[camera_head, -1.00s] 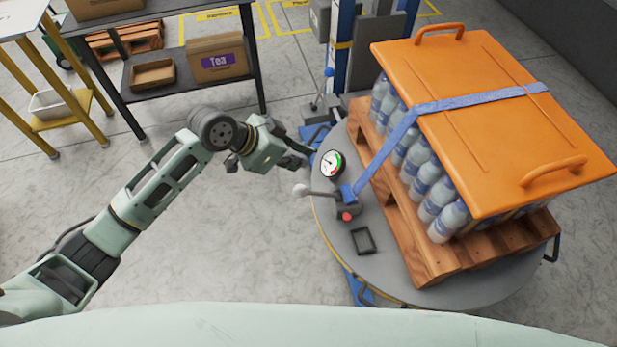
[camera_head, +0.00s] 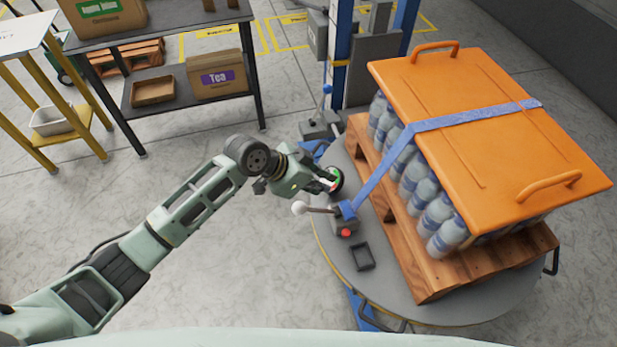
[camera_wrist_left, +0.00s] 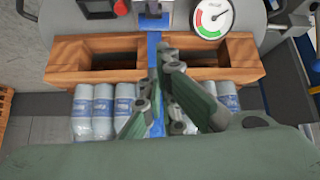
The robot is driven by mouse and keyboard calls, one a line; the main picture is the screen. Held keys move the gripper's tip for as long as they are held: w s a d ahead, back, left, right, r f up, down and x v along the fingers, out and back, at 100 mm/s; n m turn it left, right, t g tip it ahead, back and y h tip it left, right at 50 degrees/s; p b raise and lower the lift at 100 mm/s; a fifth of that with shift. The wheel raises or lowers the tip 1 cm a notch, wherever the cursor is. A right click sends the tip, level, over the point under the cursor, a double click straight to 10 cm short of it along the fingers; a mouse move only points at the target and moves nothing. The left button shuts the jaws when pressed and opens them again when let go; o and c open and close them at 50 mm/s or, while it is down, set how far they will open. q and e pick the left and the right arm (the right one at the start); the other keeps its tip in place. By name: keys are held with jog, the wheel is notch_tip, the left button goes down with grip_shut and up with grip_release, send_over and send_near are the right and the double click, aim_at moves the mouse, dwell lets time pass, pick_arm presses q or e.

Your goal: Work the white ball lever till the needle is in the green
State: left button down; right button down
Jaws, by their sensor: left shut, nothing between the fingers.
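The white ball lever (camera_head: 299,208) sticks out left from the blue-and-grey strap tensioner (camera_head: 346,209) on the round grey platform. My left gripper (camera_head: 330,184) is shut and empty, above and to the right of the ball in the head view, and apart from it. It partly covers the gauge (camera_head: 336,178). In the left wrist view the gauge (camera_wrist_left: 211,17) shows fully: its needle seems to point up and right, away from the green arc at lower left. My left gripper (camera_wrist_left: 163,62) shows there over the blue strap (camera_wrist_left: 155,60). My right gripper is not in view.
A wooden pallet (camera_head: 420,262) carries bottles (camera_head: 410,177) under an orange lid (camera_head: 480,120), tied by the strap. A red button (camera_head: 346,232) and a small black frame (camera_head: 362,256) lie near the lever. Floor left of the platform is clear.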

aim_at(317, 210)
pick_arm(q)
jog(key=a+f, duration=0.1)
jog(key=f+p, duration=0.1)
jog(key=shift+s+a+f, duration=0.35)
jog(key=shift+s, duration=0.05)
jog(key=shift+s+a+f, duration=0.15)
jog(key=shift+s+a, duration=0.05)
jog(key=shift+a, duration=0.1)
jog(key=shift+d, duration=0.1)
